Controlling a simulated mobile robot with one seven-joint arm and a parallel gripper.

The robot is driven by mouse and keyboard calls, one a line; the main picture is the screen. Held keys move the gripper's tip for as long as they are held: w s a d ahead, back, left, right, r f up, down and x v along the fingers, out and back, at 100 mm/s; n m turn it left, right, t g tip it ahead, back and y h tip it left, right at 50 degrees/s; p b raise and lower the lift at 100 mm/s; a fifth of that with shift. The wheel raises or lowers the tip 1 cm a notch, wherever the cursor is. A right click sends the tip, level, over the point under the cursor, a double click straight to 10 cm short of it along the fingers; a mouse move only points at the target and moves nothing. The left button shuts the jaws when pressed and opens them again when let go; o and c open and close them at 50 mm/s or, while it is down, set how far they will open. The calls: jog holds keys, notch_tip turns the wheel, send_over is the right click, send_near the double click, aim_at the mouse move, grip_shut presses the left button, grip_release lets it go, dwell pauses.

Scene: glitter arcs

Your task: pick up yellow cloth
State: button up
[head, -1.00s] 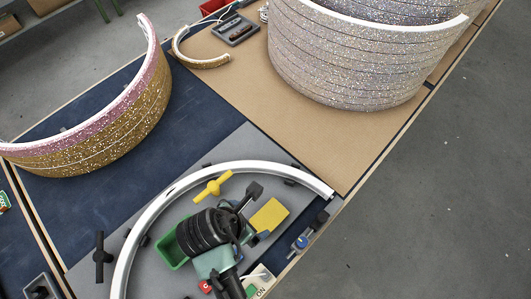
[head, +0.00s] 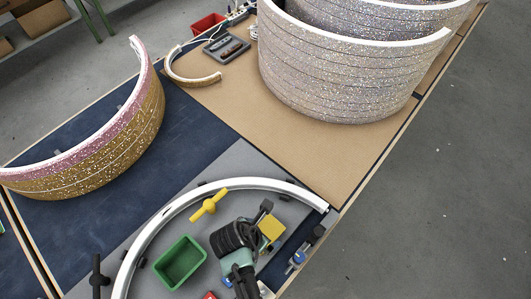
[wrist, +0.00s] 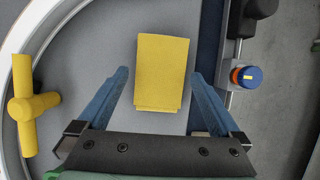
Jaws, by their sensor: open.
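The yellow cloth (wrist: 161,70) lies flat on the grey board, a folded rectangle. In the wrist view it sits between and just beyond the blue fingers of my gripper (wrist: 160,84). The fingers are open and empty, one on each side of the cloth's near end. In the head view the cloth (head: 271,230) shows just right of my gripper, partly hidden by it. The height of the fingers above the board is hard to tell.
A yellow knob (wrist: 24,105) is at the left and a blue-capped piece (wrist: 246,77) at the right. A white curved strip (head: 160,213) arcs around the work area. A green bin (head: 180,263) stands left of my arm. Glittery arcs (head: 350,90) stand behind.

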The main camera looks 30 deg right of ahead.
jog(key=shift+x, duration=1.1)
jog(key=shift+f, duration=0.1)
jog(key=c, duration=1.2)
